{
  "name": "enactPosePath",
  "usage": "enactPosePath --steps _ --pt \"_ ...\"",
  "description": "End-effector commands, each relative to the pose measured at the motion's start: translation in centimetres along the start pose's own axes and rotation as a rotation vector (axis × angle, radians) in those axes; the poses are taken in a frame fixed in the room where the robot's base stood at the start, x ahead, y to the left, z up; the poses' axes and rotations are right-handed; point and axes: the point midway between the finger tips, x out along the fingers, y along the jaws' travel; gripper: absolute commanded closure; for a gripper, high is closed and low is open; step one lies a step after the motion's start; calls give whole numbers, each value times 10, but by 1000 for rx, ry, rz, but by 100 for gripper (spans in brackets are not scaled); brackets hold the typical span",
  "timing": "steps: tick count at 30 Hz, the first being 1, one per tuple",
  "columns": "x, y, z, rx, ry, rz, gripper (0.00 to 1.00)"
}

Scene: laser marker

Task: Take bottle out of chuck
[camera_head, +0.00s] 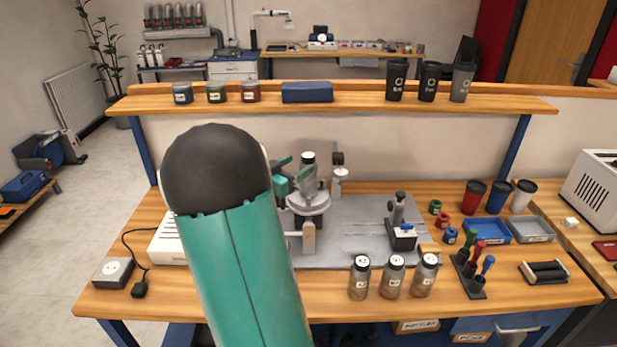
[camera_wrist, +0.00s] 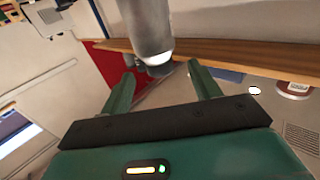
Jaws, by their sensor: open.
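A silver bottle (camera_head: 308,178) with a dark cap stands upright in the round, light grey chuck (camera_head: 309,205) of the marking fixture. My gripper (camera_head: 294,168) is at the bottle's left side, with its green fingers open. Part of the gripper is hidden behind my arm in the head view. In the wrist view the grey bottle (camera_wrist: 147,25) lies just ahead of my open gripper (camera_wrist: 163,82), its end showing near the gap between the fingertips. I cannot tell whether either finger touches it.
Three similar bottles (camera_head: 393,277) stand at the bench's front edge. The grey fixture plate (camera_head: 350,245) carries a small clamp device (camera_head: 402,230) to the right. A post (camera_head: 339,175) stands close behind the bottle. A shelf (camera_head: 350,103) with jars and cups runs above the bench.

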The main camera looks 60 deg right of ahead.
Motion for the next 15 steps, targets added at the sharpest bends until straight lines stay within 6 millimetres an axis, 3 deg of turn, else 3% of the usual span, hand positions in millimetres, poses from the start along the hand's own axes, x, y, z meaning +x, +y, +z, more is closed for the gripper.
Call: enactPosePath --steps 10,15 --pt "44 4 2 0 0 1 38" --pt "54 3 2 -1 -1 -3 38"
